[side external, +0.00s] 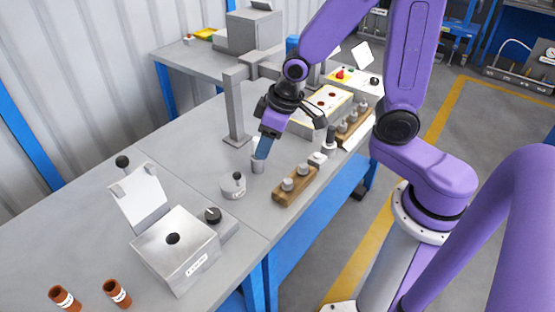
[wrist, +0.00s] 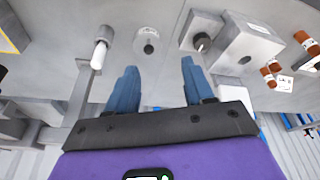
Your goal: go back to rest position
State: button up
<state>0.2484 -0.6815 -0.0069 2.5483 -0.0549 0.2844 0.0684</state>
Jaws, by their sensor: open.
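A wooden block with metal knobs (side external: 295,185) lies at the bench's right edge. A grey post frame (side external: 236,108) rises behind my gripper. The left bench middle is clear.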

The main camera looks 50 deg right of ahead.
jog(key=s+d+r+n+g, duration=0.1)
jog(key=s+n, duration=0.3)
jog(key=s, duration=0.6)
jog(key=s+d+r+n+g+h, duration=0.1)
jog(key=s+r+n+g, duration=0.1)
jog(key=s, duration=0.8)
notch_tip(320, 180, up, 3)
jog(key=shift+s+f+n, duration=0.2)
jog(key=shift+n, duration=0.7)
